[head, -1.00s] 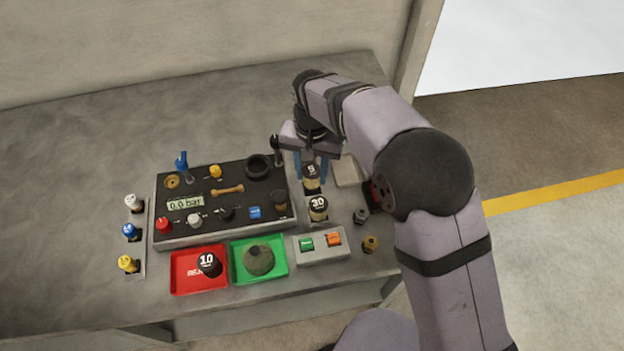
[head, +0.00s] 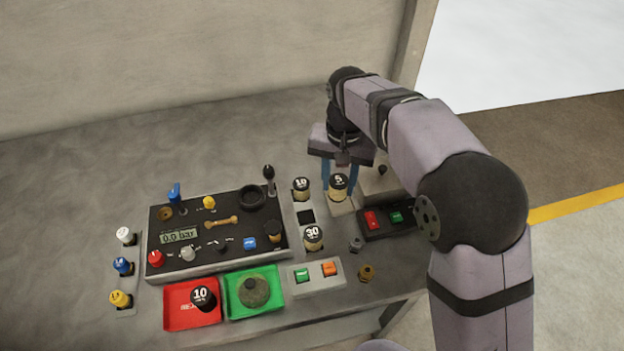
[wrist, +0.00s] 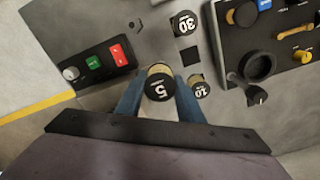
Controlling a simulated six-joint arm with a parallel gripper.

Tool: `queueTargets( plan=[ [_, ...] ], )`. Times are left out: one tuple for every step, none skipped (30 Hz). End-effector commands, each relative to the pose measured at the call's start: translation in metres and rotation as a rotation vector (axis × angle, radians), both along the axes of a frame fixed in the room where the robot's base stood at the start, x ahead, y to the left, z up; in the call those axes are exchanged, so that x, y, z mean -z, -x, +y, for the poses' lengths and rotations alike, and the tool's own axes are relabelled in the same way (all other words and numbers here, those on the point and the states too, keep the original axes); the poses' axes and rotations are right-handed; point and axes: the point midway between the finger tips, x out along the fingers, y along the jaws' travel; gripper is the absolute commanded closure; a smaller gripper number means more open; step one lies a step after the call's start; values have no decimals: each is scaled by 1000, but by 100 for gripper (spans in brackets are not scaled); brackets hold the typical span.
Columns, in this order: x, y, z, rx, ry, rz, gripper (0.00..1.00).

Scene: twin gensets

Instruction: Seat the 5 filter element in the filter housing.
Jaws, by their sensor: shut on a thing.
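The 5 filter element (head: 338,187) has a black cap marked 5 and a tan body. My gripper (head: 339,176) is shut on it, with blue fingers on either side. In the wrist view the 5 element (wrist: 159,86) sits upright between the fingertips (wrist: 160,95). It is right of the filter rack (head: 323,216); whether it is clear of the surface below is hard to tell. The rack holds a 10 element (head: 301,188) and a 30 element (head: 313,238), with an empty square slot between them. A black open ring (head: 251,198) on the panel may be the filter housing.
The black panel (head: 192,215) carries a gauge, knobs and an upright black lever (head: 269,177) close to the ring. A red-and-green switch box (head: 375,224) stands near my gripper.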

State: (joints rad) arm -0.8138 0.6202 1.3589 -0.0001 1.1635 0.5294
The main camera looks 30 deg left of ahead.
Motion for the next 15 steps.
queueTargets(
  plan=[
    [-6,-12,-19,22,1,1,88],
    [-6,-18,-30,31,1,1,88],
    [-5,-26,-46,44,2,2,88],
    [-6,-32,-58,53,1,1,88],
    [-6,-37,-70,64,2,2,88],
    [-5,-44,-87,76,0,1,88],
    [-5,-48,-100,85,2,2,88],
    [-5,-52,-113,96,1,2,88],
    [-5,-56,-130,108,0,1,88],
    [-5,-59,-143,118,1,2,88],
    [-5,-61,-157,129,1,2,88],
    [-5,-63,-174,141,1,2,88],
    [-5,-64,-188,152,1,2,88],
    [-5,-64,-201,162,1,2,88],
    [-5,-64,-218,174,1,3,88]
  ],
)
